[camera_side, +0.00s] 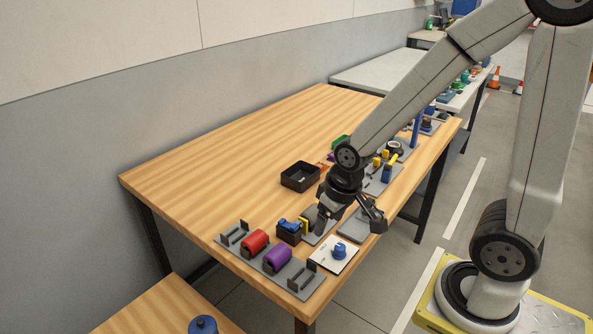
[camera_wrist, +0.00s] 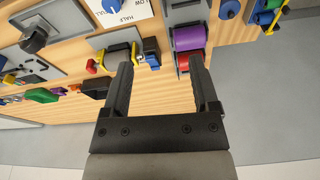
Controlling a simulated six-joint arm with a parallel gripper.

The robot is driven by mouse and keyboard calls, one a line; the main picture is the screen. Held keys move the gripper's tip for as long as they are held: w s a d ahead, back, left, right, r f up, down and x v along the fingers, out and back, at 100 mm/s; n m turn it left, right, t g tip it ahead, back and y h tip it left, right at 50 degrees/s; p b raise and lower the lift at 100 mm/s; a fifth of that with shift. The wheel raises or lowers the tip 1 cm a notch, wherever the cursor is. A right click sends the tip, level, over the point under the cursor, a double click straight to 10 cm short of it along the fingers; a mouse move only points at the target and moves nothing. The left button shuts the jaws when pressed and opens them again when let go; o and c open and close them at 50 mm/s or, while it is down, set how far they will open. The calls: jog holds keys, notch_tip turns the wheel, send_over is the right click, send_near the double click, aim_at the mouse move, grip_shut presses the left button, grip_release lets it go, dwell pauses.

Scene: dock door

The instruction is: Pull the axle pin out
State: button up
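I cannot make out for certain which part is the axle pin. A red roller (camera_side: 255,241) and a purple roller (camera_side: 277,258) lie on a grey plate with dark brackets near the table's front corner. Both rollers also show at the top of the wrist view, purple (camera_wrist: 188,39) above red. A blue-topped black block with a yellow part (camera_side: 289,231) stands just right of the rollers. My gripper (camera_side: 350,220) is above the table, right of that block. In the wrist view, my gripper's fingers (camera_wrist: 161,65) are spread, with nothing between them.
A white card with a blue knob (camera_side: 340,250) lies near the front edge. A black open tray (camera_side: 300,176) is on the table behind my gripper. Grey plates with fixtures (camera_side: 382,178) run along the right edge. The table's left and far areas (camera_side: 235,155) are clear.

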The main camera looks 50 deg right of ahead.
jog(key=w+d+f+m+g, duration=0.1)
jog(key=w+d+m, duration=0.3)
jog(key=d+m, duration=0.1)
jog(key=w+d+f+m, duration=0.2)
jog(key=w+d+m, duration=0.2)
jog(key=d+m, duration=0.2)
jog(key=w+d+f+m+g, duration=0.1)
jog(key=w+d+m, duration=0.3)
jog(key=d, duration=0.3)
jog(key=shift+w+d+f+m+g, duration=0.2)
jog(key=shift+f+m+g, duration=0.1)
jog(key=shift+m, duration=0.4)
jog(key=shift+w+d+f+m, duration=0.1)
jog(key=shift+d+f+m, duration=0.05)
jog(key=shift+d+m, duration=0.2)
jog(key=shift+f, duration=0.15)
jog(key=shift+f, duration=3.75)
jog(key=shift+c, duration=0.2)
grip_shut()
